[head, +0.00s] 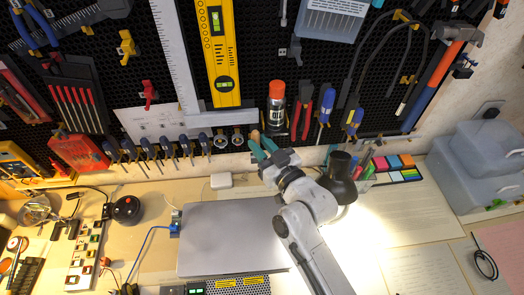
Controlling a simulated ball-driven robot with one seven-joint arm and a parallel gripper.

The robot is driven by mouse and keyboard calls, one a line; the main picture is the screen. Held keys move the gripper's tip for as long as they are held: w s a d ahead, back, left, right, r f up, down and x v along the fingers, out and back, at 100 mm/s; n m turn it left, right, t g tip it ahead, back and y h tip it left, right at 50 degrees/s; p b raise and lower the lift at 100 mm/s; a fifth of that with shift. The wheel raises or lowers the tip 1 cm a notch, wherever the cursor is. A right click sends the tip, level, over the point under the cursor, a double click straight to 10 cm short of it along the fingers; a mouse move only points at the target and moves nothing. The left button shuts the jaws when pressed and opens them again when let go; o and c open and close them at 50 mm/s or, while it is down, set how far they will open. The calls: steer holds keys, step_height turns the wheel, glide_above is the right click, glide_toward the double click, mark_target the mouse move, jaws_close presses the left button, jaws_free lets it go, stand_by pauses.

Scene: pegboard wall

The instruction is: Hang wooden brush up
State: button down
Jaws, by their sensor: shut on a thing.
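My gripper (263,147), with two teal fingers, is at the lower edge of the black pegboard (280,62), right of a row of hanging tools. It is shut on the wooden brush (254,136). Only a small tan end of the brush shows, pointing up and left past the fingers. The rest is hidden by the fingers and wrist. I cannot tell whether the brush touches a hook or the board.
A spray can (277,107) and red-handled pliers (302,109) are close above and right of my gripper. Screwdrivers (170,147) hang to its left. Below are a closed grey laptop (228,240) and a small white box (221,181). A dark lamp (340,178) stands right of the wrist.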

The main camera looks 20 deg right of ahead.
steer(key=shift+w+d+b, duration=0.2)
steer(key=shift+w, duration=0.35)
steer(key=shift+w+d+b, duration=0.2)
steer(key=shift+w, duration=0.35)
steer(key=shift+w+f+b, duration=0.15)
steer(key=shift+w+b, duration=0.05)
steer(key=shift+b, duration=0.2)
steer(key=c, duration=0.8)
jaws_free()
steer(key=shift+c, duration=0.2)
